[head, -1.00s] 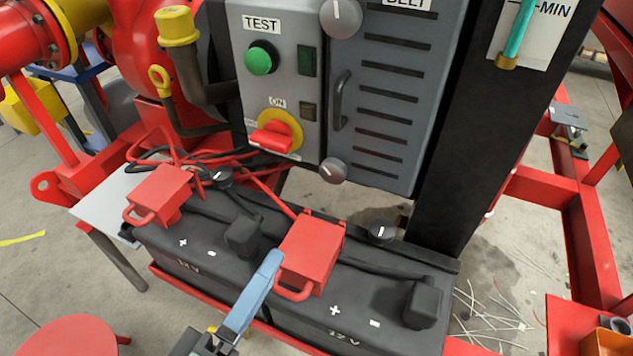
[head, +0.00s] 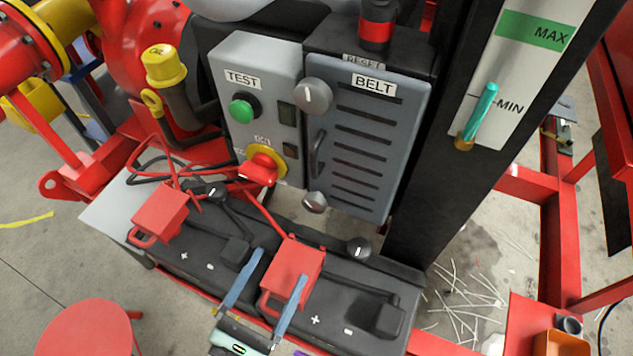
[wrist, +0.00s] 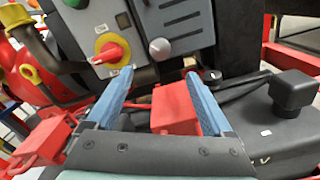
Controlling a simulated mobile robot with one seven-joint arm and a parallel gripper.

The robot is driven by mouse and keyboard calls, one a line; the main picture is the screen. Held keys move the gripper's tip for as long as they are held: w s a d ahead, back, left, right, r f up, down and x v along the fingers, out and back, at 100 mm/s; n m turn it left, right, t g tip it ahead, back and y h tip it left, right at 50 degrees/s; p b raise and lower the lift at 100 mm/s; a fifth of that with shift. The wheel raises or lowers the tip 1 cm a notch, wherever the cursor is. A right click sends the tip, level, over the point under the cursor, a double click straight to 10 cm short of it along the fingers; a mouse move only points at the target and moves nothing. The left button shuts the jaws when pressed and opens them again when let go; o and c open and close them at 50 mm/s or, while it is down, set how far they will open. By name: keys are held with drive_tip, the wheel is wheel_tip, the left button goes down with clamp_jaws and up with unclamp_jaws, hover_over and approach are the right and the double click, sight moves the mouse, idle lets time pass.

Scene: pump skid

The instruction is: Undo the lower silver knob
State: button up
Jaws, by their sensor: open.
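The lower silver knob (head: 315,202) sits at the bottom left corner of the grey BELT cover (head: 372,150). A like upper knob (head: 313,95) sits at the cover's top left corner. My gripper (head: 280,266) is open, its two blue fingers apart with nothing gripped. In the head view it shows below the lower knob, over the black batteries, with a red terminal cover (head: 296,268) behind the fingers. In the wrist view the lower knob (wrist: 160,49) appears beyond the fingertips, roughly centred between them, and clear of them.
The red-and-yellow rotary switch (head: 262,165) is just left of the lower knob. Red cables (head: 170,165) loop over the batteries (head: 215,265). A black post (head: 415,225) stands to the right of the cover. A dark knob (head: 358,248) is on the battery top.

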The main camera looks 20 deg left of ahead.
sight(312, 208)
drive_tip(key=w, duration=0.6)
drive_tip(key=w+p, duration=0.1)
drive_tip(key=w, duration=0.5)
drive_tip(key=shift+w+d, duration=0.2)
drive_tip(key=shift+w, duration=0.2)
clamp_jaws()
